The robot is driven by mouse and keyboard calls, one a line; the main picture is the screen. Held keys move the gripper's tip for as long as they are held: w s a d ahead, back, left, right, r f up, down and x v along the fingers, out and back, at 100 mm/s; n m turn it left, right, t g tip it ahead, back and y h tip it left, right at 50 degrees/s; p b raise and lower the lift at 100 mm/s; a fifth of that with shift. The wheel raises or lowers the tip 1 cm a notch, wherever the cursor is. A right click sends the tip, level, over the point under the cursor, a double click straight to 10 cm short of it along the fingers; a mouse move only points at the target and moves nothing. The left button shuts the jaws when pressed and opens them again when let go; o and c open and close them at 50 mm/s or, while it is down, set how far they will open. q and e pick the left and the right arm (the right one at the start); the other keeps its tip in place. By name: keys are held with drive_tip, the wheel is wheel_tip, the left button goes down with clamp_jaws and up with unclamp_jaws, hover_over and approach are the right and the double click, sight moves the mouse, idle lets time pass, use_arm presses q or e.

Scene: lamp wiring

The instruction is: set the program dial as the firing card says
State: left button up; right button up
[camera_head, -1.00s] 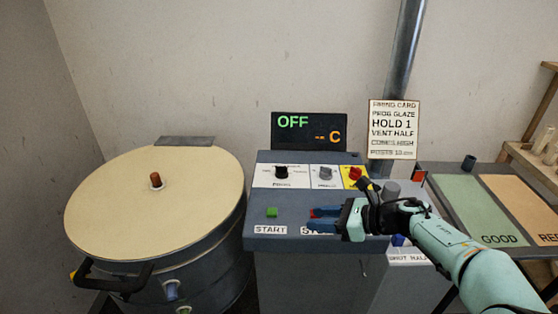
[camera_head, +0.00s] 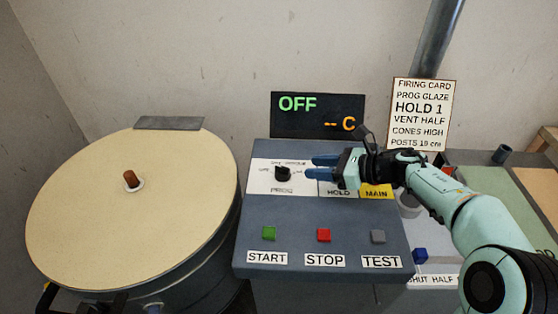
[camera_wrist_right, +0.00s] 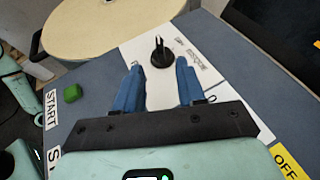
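The program dial (camera_head: 283,173) is a black knob on a white plate marked PROG, on the sloped control panel (camera_head: 300,220). It also shows in the right wrist view (camera_wrist_right: 161,52), just beyond my fingertips. My right gripper (camera_head: 322,167) is open, its two blue fingers pointing at the dial from the right, apart from it. In the wrist view the fingers (camera_wrist_right: 158,75) hold nothing. The firing card (camera_head: 423,113) reads PROG GLAZE, HOLD 1, VENT HALF, CONES HIGH. The display (camera_head: 317,115) reads OFF and "-- C". The HOLD and MAIN controls are hidden behind my right gripper.
Green START (camera_head: 268,233), red STOP (camera_head: 324,235) and grey TEST (camera_head: 378,236) buttons line the panel's front. A round kiln with a cream lid (camera_head: 110,210) stands to the left. A metal pipe (camera_head: 437,40) rises behind the card.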

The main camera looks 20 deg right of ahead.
sight(281, 167)
drive_tip(key=x, duration=1.2)
drive_tip(key=shift+f, duration=0.1)
clamp_jaws()
